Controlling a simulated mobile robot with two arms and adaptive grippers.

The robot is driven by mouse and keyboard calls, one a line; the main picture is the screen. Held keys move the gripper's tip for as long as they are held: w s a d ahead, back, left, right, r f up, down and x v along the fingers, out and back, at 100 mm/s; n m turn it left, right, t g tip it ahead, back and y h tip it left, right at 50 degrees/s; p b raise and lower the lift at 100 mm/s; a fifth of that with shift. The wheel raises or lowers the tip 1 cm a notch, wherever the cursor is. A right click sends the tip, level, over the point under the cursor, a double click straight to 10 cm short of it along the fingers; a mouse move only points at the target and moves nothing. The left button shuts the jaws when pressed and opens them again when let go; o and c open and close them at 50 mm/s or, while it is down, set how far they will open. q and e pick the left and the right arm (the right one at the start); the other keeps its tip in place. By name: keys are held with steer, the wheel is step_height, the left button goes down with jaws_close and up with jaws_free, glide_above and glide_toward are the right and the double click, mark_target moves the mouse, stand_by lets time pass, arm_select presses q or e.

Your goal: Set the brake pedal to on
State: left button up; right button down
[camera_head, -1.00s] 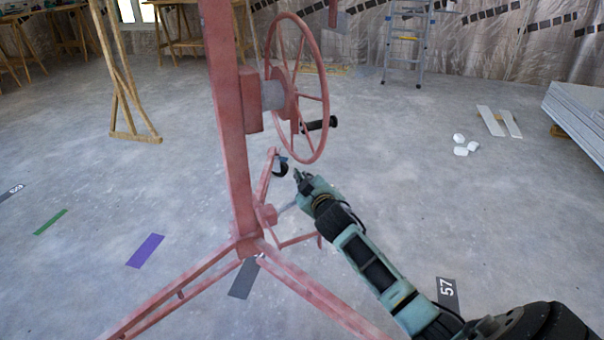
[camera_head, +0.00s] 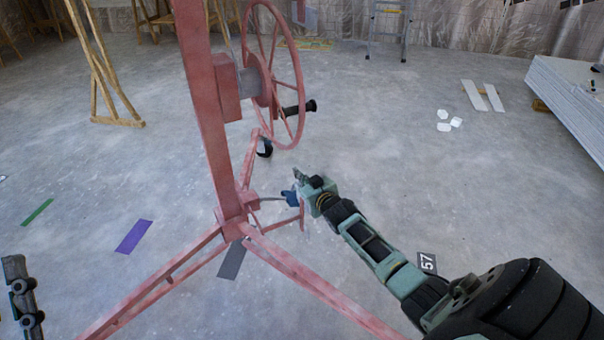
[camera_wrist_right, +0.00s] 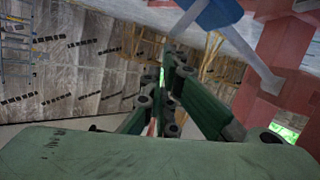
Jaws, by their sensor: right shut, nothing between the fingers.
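The red panel lift (camera_head: 213,150) stands on its spread legs near the middle of the head view. Its blue brake pedal (camera_head: 290,198) sits on a thin grey lever at the right side of the base. The pedal also shows at the top of the right wrist view (camera_wrist_right: 212,14). My right gripper (camera_head: 298,177) is shut and empty, just above and right of the pedal; I cannot tell whether they touch. Part of what looks like my left gripper (camera_head: 22,292) shows at the lower left edge; its fingers are unclear.
The lift's handwheel (camera_head: 275,75) with a black handle (camera_head: 298,107) is above my right gripper. A red leg (camera_head: 310,283) runs under my right arm. A panel stack (camera_head: 570,95) is at the right, a ladder (camera_head: 389,30) at the back. The floor right of the lift is mostly clear.

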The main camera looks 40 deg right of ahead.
arm_select(q)
steer(key=shift+s+r, duration=0.15)
arm_select(e)
steer(key=shift+f, duration=0.4)
